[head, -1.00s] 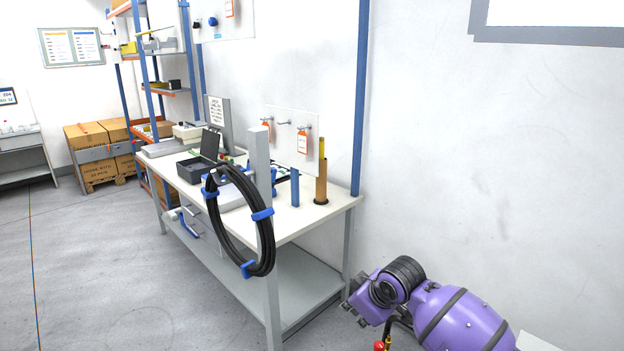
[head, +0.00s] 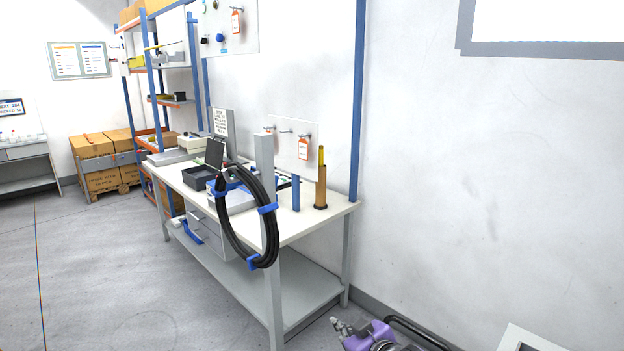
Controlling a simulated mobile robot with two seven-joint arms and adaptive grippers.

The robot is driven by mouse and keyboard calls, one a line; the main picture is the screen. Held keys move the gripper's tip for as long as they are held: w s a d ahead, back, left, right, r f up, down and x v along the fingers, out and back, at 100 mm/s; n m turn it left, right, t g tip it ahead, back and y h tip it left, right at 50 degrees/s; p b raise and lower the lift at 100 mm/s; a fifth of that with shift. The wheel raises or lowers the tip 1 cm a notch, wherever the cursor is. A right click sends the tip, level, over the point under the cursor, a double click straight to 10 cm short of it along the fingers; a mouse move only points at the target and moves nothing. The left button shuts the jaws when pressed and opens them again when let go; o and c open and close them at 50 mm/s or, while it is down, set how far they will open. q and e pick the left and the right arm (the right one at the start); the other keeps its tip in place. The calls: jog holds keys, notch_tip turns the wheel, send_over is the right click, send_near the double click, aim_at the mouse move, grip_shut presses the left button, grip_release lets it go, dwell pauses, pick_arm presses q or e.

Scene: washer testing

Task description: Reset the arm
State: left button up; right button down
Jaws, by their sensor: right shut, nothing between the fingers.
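My right arm, purple with dark joints, shows only at the bottom edge of the head view. My right gripper (head: 339,325) is small there, to the right of the workbench's front leg. It is shut with nothing held, and it looks clear of the bench. Most of the right arm is cut off by the frame. My left arm and left gripper are out of view.
A white-topped workbench (head: 310,222) stands at centre, with a coil of black hose (head: 225,225) hanging on its near post. A black tray (head: 198,178) and an upright brown cylinder (head: 321,190) are on it. The grey floor (head: 110,280) at left is clear.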

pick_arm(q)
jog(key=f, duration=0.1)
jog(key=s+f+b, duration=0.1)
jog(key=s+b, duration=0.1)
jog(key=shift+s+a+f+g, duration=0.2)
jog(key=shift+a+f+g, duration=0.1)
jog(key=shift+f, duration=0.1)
pick_arm(e)
jog(key=s+d+f+m+h, duration=0.1)
jog(key=s+d+f, duration=0.3)
jog(key=s+f, duration=0.4)
jog(key=s+d+f+m+g+h, duration=0.1)
jog(key=s+d+f+m, duration=0.3)
jog(key=s, duration=1.3)
jog(key=s+d+f+m+g+h, duration=0.1)
jog(key=s+d+f, duration=0.3)
jog(key=s+f, duration=0.8)
jog(key=shift+s+f+m+h, duration=0.15)
jog(key=shift+s+m+h, duration=0.6)
jog(key=shift+h, duration=0.15)
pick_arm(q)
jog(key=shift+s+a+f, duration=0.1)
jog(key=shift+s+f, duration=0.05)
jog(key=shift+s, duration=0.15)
pick_arm(e)
jog(key=shift+w+a, duration=0.1)
jog(key=shift+w, duration=0.1)
jog(key=shift+s, duration=0.1)
